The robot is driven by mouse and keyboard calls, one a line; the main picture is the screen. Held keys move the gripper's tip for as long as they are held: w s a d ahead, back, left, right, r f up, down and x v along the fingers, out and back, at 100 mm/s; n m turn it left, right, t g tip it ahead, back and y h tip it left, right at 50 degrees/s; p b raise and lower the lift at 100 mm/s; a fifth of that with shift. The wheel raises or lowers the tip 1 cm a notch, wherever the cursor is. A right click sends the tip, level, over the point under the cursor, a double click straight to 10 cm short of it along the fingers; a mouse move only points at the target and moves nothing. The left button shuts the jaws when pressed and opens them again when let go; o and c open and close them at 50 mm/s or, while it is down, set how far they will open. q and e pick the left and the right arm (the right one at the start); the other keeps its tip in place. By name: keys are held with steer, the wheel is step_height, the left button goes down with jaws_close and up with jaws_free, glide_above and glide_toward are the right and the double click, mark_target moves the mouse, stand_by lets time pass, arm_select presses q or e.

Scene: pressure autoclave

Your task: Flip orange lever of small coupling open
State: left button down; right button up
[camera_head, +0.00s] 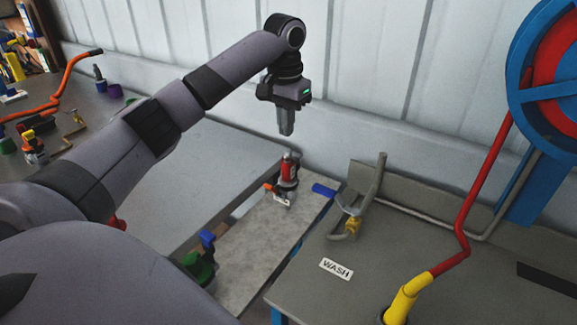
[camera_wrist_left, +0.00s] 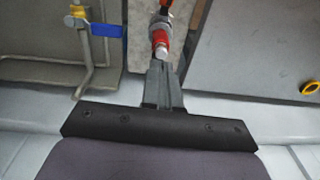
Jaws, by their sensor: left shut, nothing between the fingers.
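The small coupling (camera_head: 288,172) has a red body with a pale metal tip. It stands upright on the light grey strip between the two grey tables. An orange lever (camera_head: 276,194) with a white part is low on its front side. My left gripper (camera_head: 286,132) points straight down above the coupling, shut and empty, with a small gap below it in the head view. My right gripper is not in view.
A blue handle (camera_head: 324,190) and a bent metal pipe stand (camera_head: 365,200) are just right of the coupling. A green fitting with a blue lever (camera_head: 207,242) stands nearer. The WASH table (camera_head: 400,262) carries a red and yellow hose. The pale wall is close behind.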

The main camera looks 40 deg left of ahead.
arm_select(q)
steer(key=shift+r+g, duration=0.95)
steer(key=shift+g, duration=0.05)
glide_toward(273, 187)
steer(key=w+a+f, duration=0.2)
steer(key=w+f, duration=0.2)
steer(key=f, duration=0.1)
steer(key=shift+s+d+f+h, duration=0.1)
steer(key=shift+s+f, duration=0.2)
steer(key=shift+s, duration=0.25)
steer(key=shift+s+f+h, duration=0.1)
steer(key=shift+s+f, duration=0.15)
steer(key=shift+s, duration=0.35)
steer(key=shift+s+d+f+h, duration=0.1)
steer(key=shift+s+f, duration=0.2)
steer(key=shift+s, duration=0.25)
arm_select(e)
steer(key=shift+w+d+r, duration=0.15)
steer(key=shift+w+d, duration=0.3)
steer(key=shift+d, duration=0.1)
arm_select(q)
steer(key=shift+w, duration=0.1)
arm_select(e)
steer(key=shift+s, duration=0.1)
